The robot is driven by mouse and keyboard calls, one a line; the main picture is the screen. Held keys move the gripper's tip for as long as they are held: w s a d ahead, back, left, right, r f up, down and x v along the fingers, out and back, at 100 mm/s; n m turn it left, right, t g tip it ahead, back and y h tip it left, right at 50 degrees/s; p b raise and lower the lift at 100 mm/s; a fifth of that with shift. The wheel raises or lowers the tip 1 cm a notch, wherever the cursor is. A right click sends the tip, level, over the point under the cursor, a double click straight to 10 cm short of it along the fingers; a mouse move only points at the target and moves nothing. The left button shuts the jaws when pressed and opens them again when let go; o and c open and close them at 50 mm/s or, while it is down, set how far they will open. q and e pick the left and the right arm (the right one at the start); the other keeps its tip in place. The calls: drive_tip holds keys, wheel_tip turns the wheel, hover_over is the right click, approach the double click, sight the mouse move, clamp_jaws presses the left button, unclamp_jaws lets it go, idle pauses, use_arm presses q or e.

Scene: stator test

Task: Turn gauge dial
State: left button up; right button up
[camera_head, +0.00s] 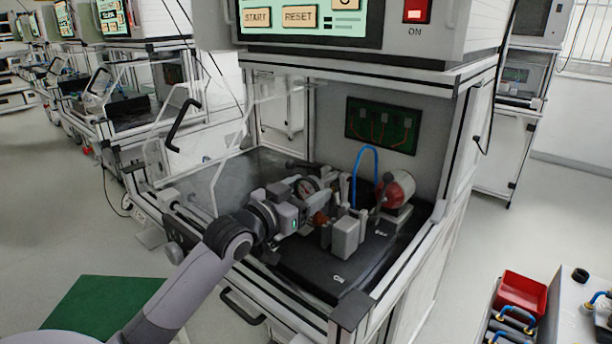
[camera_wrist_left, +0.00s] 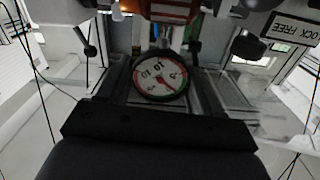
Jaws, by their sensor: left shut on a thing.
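The gauge dial (camera_head: 306,186) is a round, dark-rimmed gauge on the fixture inside the open test cabinet. In the left wrist view the gauge dial (camera_wrist_left: 160,74) shows its white face, numbers, and a red and green scale, tilted in the picture. My left gripper (camera_head: 311,193) reaches into the cabinet from the left. In the wrist view its dark fingers stand on either side of the dial, shut on it. Their exact contact is too dark to see. My right gripper is in neither view.
A grey block (camera_head: 347,236) and a red-ended cylinder (camera_head: 396,189) stand close to the right of my gripper, with a blue hose (camera_head: 366,152) behind. The clear door (camera_head: 190,140) is open at the left. A red bin (camera_head: 521,293) sits outside at the lower right.

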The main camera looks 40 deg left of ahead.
use_arm(q)
drive_tip(key=shift+n+p, duration=1.35)
drive_tip(key=shift+n, duration=0.15)
drive_tip(key=o, duration=0.7)
drive_tip(key=shift+o, duration=0.2)
drive_tip(key=s, duration=0.7)
drive_tip(key=shift+a+b, duration=0.25)
drive_tip(key=shift+b, duration=0.1)
drive_tip(key=shift+s, duration=0.15)
